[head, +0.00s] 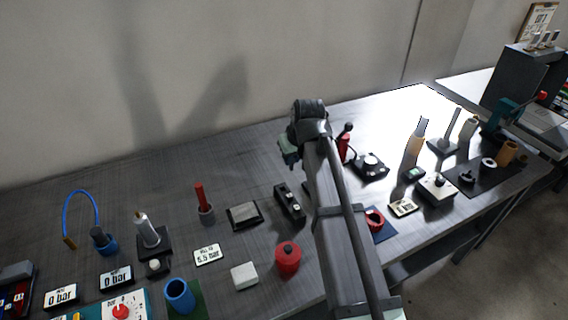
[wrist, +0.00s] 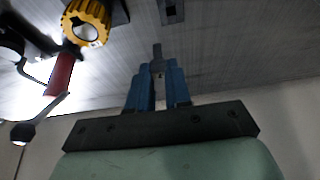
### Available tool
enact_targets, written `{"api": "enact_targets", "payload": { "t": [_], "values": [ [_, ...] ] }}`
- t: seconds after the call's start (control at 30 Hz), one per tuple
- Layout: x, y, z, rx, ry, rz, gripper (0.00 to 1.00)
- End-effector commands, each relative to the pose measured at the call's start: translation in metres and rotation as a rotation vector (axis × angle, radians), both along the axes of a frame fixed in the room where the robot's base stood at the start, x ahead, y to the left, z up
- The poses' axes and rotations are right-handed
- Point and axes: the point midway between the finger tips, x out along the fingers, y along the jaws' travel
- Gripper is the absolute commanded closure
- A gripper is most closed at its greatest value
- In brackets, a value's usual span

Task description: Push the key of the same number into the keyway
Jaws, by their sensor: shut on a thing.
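My gripper (wrist: 157,78) shows in the wrist view with its blue fingers close together on a small dark grey piece, which may be the key (wrist: 157,52). The piece sticks out beyond the fingertips, and I cannot read a number on it. A dark block (wrist: 172,12) with a small light mark is cut off at the top edge, apart from the piece; I cannot tell whether it holds the keyway. In the head view my arm hides the fingers. A long black block (head: 290,203) with light parts lies left of my arm there.
A yellow knurled ring (wrist: 86,22) and a red handle (wrist: 62,72) are at the left in the wrist view. In the head view a red pot (head: 287,260), a white block (head: 244,275) and a black-framed plate (head: 243,215) stand left of my arm.

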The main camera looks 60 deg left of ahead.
Motion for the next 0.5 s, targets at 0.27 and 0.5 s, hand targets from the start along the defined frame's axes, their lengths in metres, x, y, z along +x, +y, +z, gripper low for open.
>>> {"api": "enact_targets", "payload": {
  "t": [0.27, 0.5],
  "values": [
    [0.08, -0.023, 0.027, 0.031, -0.003, -0.101, 1.0],
    [0.101, -0.036, 0.046, 0.026, 0.012, -0.073, 1.0]
  ]
}}
